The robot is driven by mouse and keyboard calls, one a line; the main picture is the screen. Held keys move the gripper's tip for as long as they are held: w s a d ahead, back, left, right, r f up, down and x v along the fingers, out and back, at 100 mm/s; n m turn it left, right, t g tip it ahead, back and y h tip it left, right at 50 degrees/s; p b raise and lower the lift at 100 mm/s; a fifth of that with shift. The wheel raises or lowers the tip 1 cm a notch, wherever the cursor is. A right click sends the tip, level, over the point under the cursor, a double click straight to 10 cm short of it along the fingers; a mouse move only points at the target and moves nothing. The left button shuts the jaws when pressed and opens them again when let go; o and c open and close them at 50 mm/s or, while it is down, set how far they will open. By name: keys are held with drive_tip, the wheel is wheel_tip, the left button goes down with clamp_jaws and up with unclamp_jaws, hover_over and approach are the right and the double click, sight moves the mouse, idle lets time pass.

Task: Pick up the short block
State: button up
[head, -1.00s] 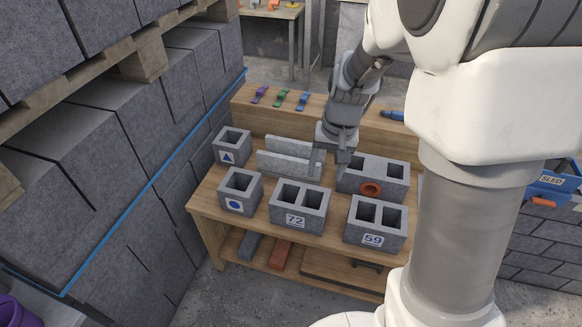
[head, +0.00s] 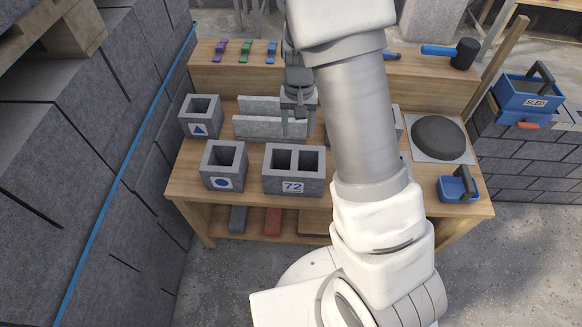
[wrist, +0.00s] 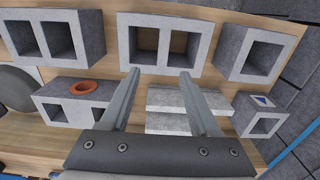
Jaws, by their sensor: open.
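Two short one-hole grey blocks stand at the bench's left: one with a blue triangle (head: 199,130), one with a blue circle (head: 222,183). The wrist view shows the triangle block (wrist: 265,124) at right and the circle block (wrist: 248,62) at upper right. A longer two-hole block marked 72 (head: 293,188) stands right of the circle block. My gripper (head: 297,130) is open and empty, near the right end of two pale slabs (head: 262,127). In the wrist view its fingertips (wrist: 158,73) lie apart, with block 72 beyond them.
The wrist view shows a block with an orange ring (wrist: 83,88) and another two-hole block (wrist: 62,57) at left. Mortar (head: 438,138), a blue tray (head: 457,189) and a mallet (head: 463,54) lie at the right. Coloured clips (head: 245,52) lie on the back ledge.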

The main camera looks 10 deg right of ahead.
sight(297, 158)
wheel_tip(297, 158, down, 12)
drive_tip(key=b, duration=0.3)
drive_tip(key=shift+s+r, duration=0.1)
drive_tip(key=f+b, duration=0.1)
drive_tip(key=f, duration=0.1)
drive_tip(key=a+f+b, duration=0.1)
drive_tip(key=f, duration=0.1)
drive_tip(key=shift+s+f, duration=0.2)
drive_tip(key=shift+f+b, duration=0.35)
drive_tip(key=shift+f, duration=0.1)
clamp_jaws()
drive_tip(key=shift+w+r, duration=0.1)
idle(0.6)
